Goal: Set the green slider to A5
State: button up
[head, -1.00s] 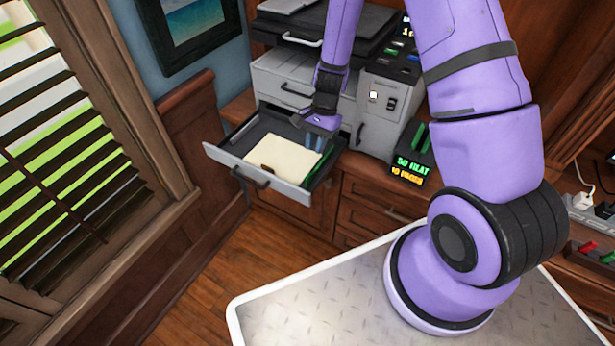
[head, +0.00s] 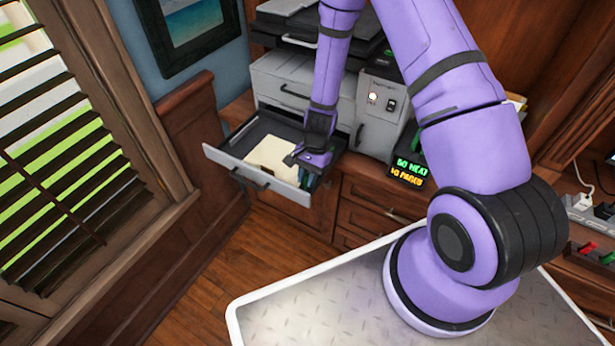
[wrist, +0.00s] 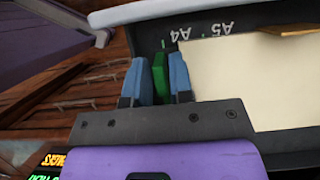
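The green slider (wrist: 160,78) stands between the two blue fingertips of my gripper (wrist: 160,82) in the wrist view. The labels A4 (wrist: 183,36) and A5 (wrist: 222,28) show upside down on the tray wall beyond; the slider is nearest A4, with A5 farther right. In the head view my gripper (head: 308,178) is at the right side of the open paper drawer (head: 228,163), and it hides most of the slider there.
Cream paper (head: 271,155) lies in the drawer, left of my gripper. The grey printer (head: 290,85) stands behind. A small display (head: 408,172) with green and orange text sits to the right. Open floor (head: 220,255) lies in front of the drawer.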

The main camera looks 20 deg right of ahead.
aim_at(292, 182)
grip_shut()
jog(key=shift+w+a, duration=0.65)
jog(key=shift+w, duration=0.25)
jog(key=shift+w+a, duration=0.65)
jog(key=shift+w, duration=0.25)
grip_release()
jog(key=v, duration=1)
jog(key=shift+r, duration=0.4)
jog(key=shift+d, duration=0.1)
